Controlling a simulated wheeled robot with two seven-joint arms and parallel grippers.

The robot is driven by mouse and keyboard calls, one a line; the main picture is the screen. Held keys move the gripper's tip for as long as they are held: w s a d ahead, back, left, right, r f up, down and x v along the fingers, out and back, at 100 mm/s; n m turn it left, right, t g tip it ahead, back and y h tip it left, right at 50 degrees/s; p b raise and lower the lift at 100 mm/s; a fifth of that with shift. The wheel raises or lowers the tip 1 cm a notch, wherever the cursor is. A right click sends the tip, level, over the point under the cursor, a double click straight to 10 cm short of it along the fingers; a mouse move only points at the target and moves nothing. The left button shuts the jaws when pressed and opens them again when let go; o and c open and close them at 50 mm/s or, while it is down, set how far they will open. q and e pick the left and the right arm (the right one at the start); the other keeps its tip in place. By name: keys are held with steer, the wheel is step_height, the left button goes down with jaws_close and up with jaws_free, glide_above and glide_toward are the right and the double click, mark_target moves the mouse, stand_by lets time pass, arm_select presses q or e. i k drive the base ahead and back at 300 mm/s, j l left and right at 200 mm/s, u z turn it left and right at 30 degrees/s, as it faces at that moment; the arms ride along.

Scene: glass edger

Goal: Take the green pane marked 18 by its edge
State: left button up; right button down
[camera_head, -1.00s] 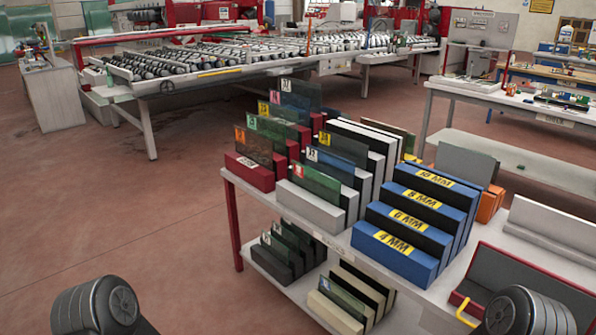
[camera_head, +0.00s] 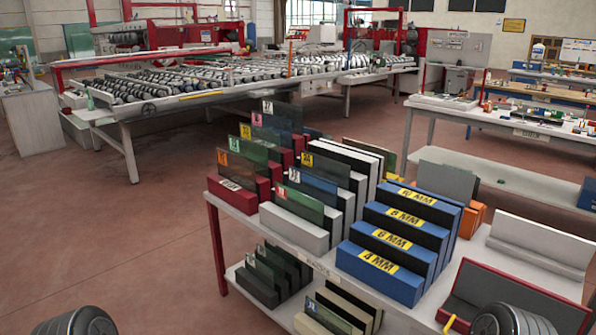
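Several dark green and grey panes with small coloured number tags stand on edge in slotted blocks on a two-level rack. No tag can be read surely as 18. A green pane (camera_head: 331,317) with a pale tag stands in a cream block on the lower shelf, at the front; its number is too small to read surely. Other tagged panes stand in a dark block (camera_head: 257,288) on the lower shelf, and in a red block (camera_head: 233,197) and a white block (camera_head: 293,228) on top. Neither of my grippers is in view; only dark rounded parts of my arms show at the bottom corners.
Blue blocks marked 4 to 10 MM (camera_head: 380,278) fill the middle of the rack's top. A grey-lined tray (camera_head: 510,292) and a white angled block (camera_head: 540,247) stand at its right. A roller table (camera_head: 190,85) is behind. The floor (camera_head: 110,235) left of the rack is clear.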

mark_target(311, 210)
steer(key=i+j+u, duration=0.1)
steer(key=i+j, duration=0.15)
steer(key=i, duration=0.15)
steer(key=i+j, duration=0.25)
steer(key=i, duration=0.2)
steer(key=i+j+u, duration=0.15)
steer(key=i, duration=0.25)
steer(key=i+j+u, duration=0.1)
steer(key=i+j, duration=0.15)
steer(key=i, duration=0.2)
